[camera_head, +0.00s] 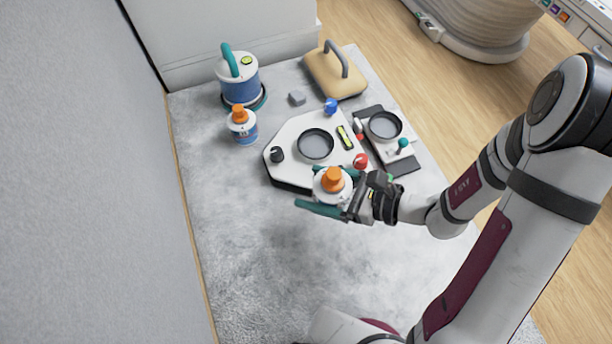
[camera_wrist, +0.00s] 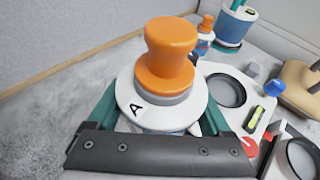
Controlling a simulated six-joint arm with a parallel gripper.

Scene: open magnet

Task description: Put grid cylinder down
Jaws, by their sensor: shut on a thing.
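The grid cylinder is most likely the white cylinder with an orange knob (camera_head: 331,183) in my gripper. In the wrist view the same cylinder (camera_wrist: 165,70) shows a black letter A on its white top. My gripper (camera_head: 322,190) has its teal fingers on either side of this cylinder and is shut on it. The cylinder is upright, in front of the white panel's near edge. Its lower part is mostly hidden, and I cannot tell whether it touches the table. A similar orange-topped cylinder (camera_head: 241,125) with a blue lower part stands farther back on the left.
The white panel (camera_head: 290,135) carries a round dark-rimmed recess (camera_head: 316,145) and several knobs. A smaller device (camera_head: 385,127) adjoins its right. A blue-and-white canister (camera_head: 239,80) and a tan handled block (camera_head: 335,75) stand at the back. The grey tabletop (camera_head: 265,240) is clear at front left.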

